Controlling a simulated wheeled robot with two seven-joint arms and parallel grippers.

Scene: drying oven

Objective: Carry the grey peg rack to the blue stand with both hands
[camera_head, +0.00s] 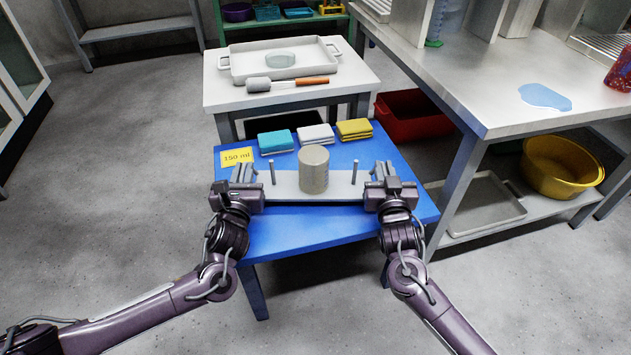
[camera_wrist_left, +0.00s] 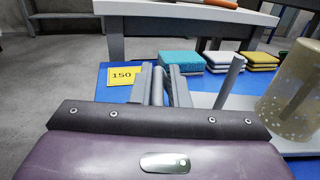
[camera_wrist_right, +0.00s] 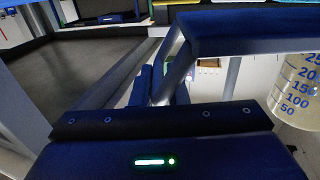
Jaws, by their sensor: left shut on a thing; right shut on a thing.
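The grey peg rack (camera_head: 286,186) is a flat pale board with upright pegs, lying level over the blue stand (camera_head: 310,230). I cannot tell whether it touches the top. A grey-beige cylindrical beaker (camera_head: 314,170) stands upright at its middle; the right wrist view shows volume marks on this beaker (camera_wrist_right: 298,95). My left gripper (camera_head: 243,173) is shut on the rack's left end, and my right gripper (camera_head: 379,171) is shut on its right end. The exact grips are partly hidden by the grippers. A peg (camera_wrist_left: 230,80) shows beside my left fingers (camera_wrist_left: 167,86).
Behind is a white table (camera_head: 225,95) with a tray (camera_head: 237,63) and a brush-like tool (camera_head: 288,83). A metal bench (camera_head: 470,90) stands at right.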

